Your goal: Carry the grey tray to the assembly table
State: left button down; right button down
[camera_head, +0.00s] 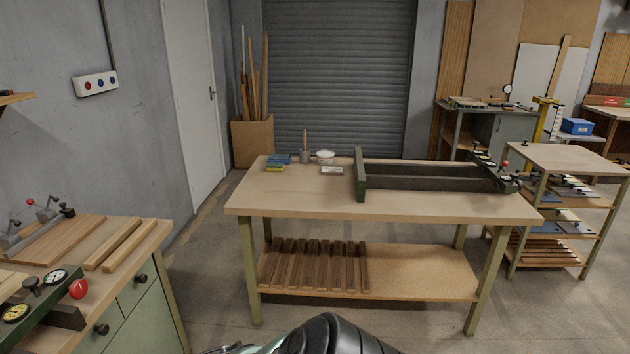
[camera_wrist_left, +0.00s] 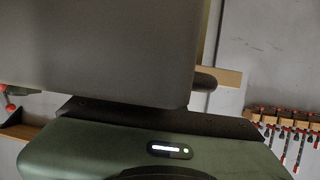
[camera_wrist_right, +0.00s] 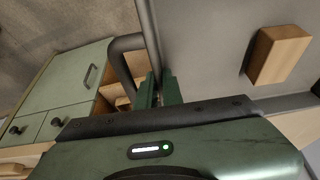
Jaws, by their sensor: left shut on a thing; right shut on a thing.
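The grey tray fills the top of the left wrist view (camera_wrist_left: 100,50) as a large plain wall. It also shows in the right wrist view (camera_wrist_right: 205,60), where a wooden block (camera_wrist_right: 278,55) appears against it. My right gripper (camera_wrist_right: 158,88) is shut at the tray's dark bent handle (camera_wrist_right: 120,62). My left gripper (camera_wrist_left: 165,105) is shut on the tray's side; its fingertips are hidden. Neither gripper nor the tray shows in the head view. The wooden table ahead (camera_head: 300,195), apparently the assembly table, stands in the middle of the head view.
A long green-ended frame (camera_head: 361,178) occupies the table's right half. Small boxes (camera_head: 276,164), a white tub (camera_head: 325,157) and a brush pot (camera_head: 305,156) stand at the back left. The tabletop's front left is clear. A workbench (camera_head: 150,235) is near left; a shelf cart (camera_head: 570,160) is right.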

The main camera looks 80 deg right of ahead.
aim_at(286, 193)
jog(key=z, duration=1.45)
jog(key=i+z, duration=0.1)
jog(key=z, duration=0.35)
jog(key=i+z, duration=0.1)
jog(key=z, duration=0.35)
jog(key=i+z, duration=0.1)
jog(key=z, duration=0.35)
jog(key=i+j, duration=1.15)
jog(key=i, duration=0.2)
jog(key=i+j, duration=0.1)
jog(key=i, duration=1.05)
